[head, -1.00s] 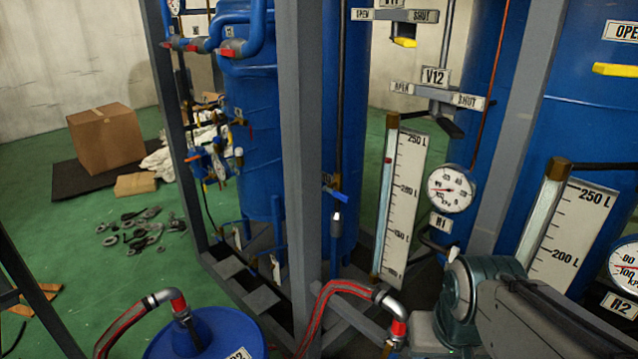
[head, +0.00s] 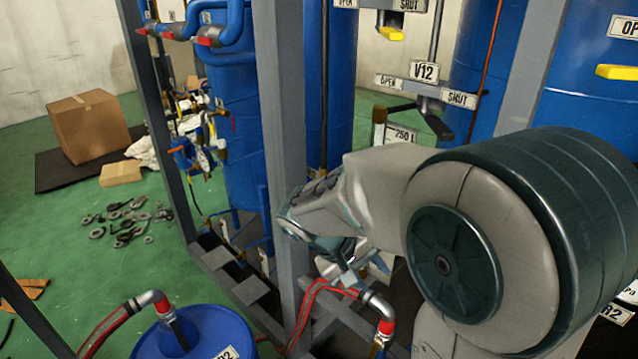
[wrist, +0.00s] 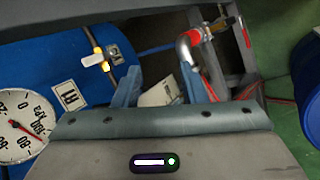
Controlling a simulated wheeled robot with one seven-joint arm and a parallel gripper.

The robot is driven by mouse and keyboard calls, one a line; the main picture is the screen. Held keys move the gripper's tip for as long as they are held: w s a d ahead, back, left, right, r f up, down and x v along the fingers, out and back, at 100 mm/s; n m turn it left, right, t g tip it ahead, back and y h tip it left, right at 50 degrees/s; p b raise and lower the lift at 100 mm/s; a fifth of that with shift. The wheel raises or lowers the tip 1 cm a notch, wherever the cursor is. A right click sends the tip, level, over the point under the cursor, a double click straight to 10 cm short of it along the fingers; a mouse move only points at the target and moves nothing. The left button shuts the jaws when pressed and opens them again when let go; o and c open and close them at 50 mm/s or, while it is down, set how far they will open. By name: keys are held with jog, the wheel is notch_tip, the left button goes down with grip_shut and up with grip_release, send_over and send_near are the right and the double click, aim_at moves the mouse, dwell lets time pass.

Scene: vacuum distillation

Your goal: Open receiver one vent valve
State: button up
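No tag in view names the receiver one vent valve. The V12 valve (head: 437,121) has a dark handle between OPEN and SHUT plates on the frame. Above it, another valve has a yellow handle (head: 391,33). My gripper (head: 352,279) is low beside the grey post, below and left of both handles. In the wrist view its two blue fingers (wrist: 163,82) stand apart with nothing seen gripped. A small white and yellow fitting (wrist: 95,60) is left of the fingers, on a brass-ended tube. My arm hides the receiver one gauge and most of its level scale in the head view.
The grey post (head: 280,130) stands close to my gripper. A red hose with a metal elbow (head: 378,303) is just below it. A blue drum (head: 205,335) stands at the front left. A pressure gauge (wrist: 20,128) is at left in the wrist view. Green floor lies left.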

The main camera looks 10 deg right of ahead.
jog(key=w+a+r+n+t+h+p, duration=0.1)
jog(key=w+a+n+t+h+p, duration=0.35)
jog(key=w+a+t, duration=0.85)
jog(key=w+d+g+h, duration=0.1)
jog(key=w+d, duration=0.2)
jog(key=w, duration=0.1)
jog(key=w+d+h+p, duration=0.1)
jog(key=w+d, duration=0.2)
jog(key=w, duration=0.1)
jog(key=w+d+g+h, duration=0.1)
jog(key=w+d, duration=0.2)
jog(key=w, duration=0.2)
jog(key=shift+w+d+n+g+p, duration=0.1)
jog(key=shift+d+n+g+p, duration=0.2)
jog(key=shift+d+n+p, duration=0.05)
grip_shut()
